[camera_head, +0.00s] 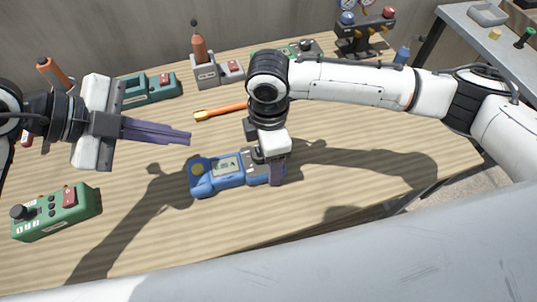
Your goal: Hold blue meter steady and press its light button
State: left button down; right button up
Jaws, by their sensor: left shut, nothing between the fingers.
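The blue meter (229,173) lies on the wooden table, its small display facing up. A round yellow button (197,168) sits on its left end. My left gripper (188,138) is shut and empty, its purple fingers pointing right above the table, up and left of the meter in the picture. My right gripper (276,173) points down at the meter's right end.
A green control box (58,211) stands at the left front. An orange-handled tool (220,111) lies behind the meter. The right front of the table is clear.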

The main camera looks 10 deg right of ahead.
pick_arm(q)
send_over(192, 172)
jog(key=shift+f, duration=4.25)
jog(key=shift+f, duration=0.45)
jog(key=shift+r, duration=0.45)
